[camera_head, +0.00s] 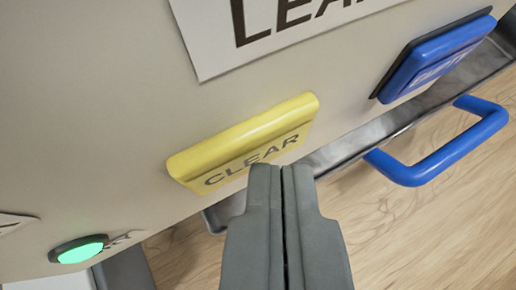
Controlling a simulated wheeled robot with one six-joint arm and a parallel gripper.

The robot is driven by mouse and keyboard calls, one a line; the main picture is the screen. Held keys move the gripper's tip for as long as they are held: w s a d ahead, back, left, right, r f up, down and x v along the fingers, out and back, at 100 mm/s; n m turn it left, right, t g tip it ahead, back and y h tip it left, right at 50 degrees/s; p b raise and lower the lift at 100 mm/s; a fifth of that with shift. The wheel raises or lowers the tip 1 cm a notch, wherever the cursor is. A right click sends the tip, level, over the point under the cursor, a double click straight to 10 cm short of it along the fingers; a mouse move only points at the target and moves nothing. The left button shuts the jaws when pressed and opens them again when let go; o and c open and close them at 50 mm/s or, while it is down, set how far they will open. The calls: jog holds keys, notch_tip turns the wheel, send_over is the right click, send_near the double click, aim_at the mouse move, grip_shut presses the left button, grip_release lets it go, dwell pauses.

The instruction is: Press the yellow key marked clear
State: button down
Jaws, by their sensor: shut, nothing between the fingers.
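The yellow key (243,142) sits on a light grey panel and reads CLEAR in dark letters. It appears tilted in the view, its right end higher. My gripper (276,169) is shut and empty, its dark grey fingers pointing up from the bottom of the view. The fingertips lie at the lower edge of the key, just under the lettering, and overlap it slightly in the picture. I cannot tell whether they touch it.
A blue key (435,58) is at the upper right of the panel (110,110). A blue handle (440,150) juts out below it. A lit green button (80,250) is at the lower left. A white label (215,45) is above the yellow key. Wooden floor (420,225) lies below.

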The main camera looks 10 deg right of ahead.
jog(key=shift+s+d, duration=0.2)
jog(key=shift+s, duration=0.5)
jog(key=shift+s, duration=0.15)
jog(key=s, duration=0.2)
jog(key=s+d, duration=0.1)
jog(key=s, duration=0.1)
jog(key=shift+s+d, duration=0.2)
jog(key=shift+s, duration=0.05)
dwell(0.6)
